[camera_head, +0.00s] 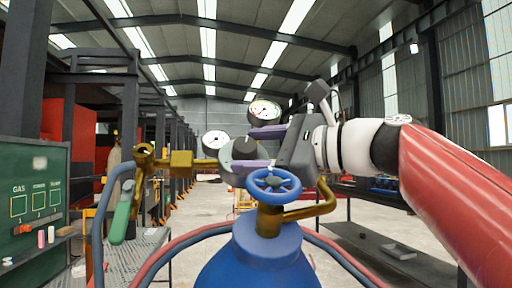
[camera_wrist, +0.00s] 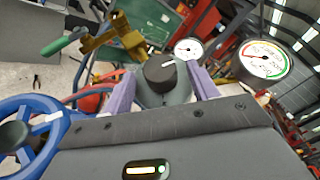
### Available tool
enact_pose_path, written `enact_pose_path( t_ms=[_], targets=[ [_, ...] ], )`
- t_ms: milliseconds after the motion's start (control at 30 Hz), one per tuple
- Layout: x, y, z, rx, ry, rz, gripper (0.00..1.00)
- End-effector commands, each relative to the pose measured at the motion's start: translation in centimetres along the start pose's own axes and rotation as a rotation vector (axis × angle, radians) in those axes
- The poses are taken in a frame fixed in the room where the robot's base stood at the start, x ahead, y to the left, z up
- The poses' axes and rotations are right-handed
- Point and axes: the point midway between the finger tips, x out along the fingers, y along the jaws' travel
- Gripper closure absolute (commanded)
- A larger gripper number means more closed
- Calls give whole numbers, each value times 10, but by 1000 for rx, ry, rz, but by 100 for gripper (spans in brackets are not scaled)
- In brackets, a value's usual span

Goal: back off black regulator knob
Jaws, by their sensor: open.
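The black regulator knob (camera_wrist: 160,73) sits on a grey regulator body, with a white mark on its face. In the wrist view it lies between the two purple fingers of my gripper (camera_wrist: 163,88). The fingers are open, one on each side, with visible gaps to the knob. In the head view the knob (camera_head: 243,148) shows left of the gripper body, and my gripper (camera_head: 255,148) has one finger above it and one below. The regulator has two round white gauges, one upper (camera_head: 264,111) and one left (camera_head: 216,140).
A blue handwheel (camera_head: 273,185) on a brass valve tops the blue cylinder (camera_head: 262,256) just below my gripper. A green lever (camera_head: 122,212) hangs at the brass fitting on the left. Red and blue hoses loop around the cylinder. A dark table (camera_head: 385,255) stands at right.

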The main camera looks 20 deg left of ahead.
Motion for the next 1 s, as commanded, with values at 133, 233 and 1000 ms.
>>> enact_pose_path(
  t_ms=[133, 233, 1000],
  targets=[
    [1, 0, 0, 0, 1, 0, 41],
    [1, 0, 0, -1, 1, 0, 41],
    [3, -6, 1, -89, -13, 157, 86]
  ],
)
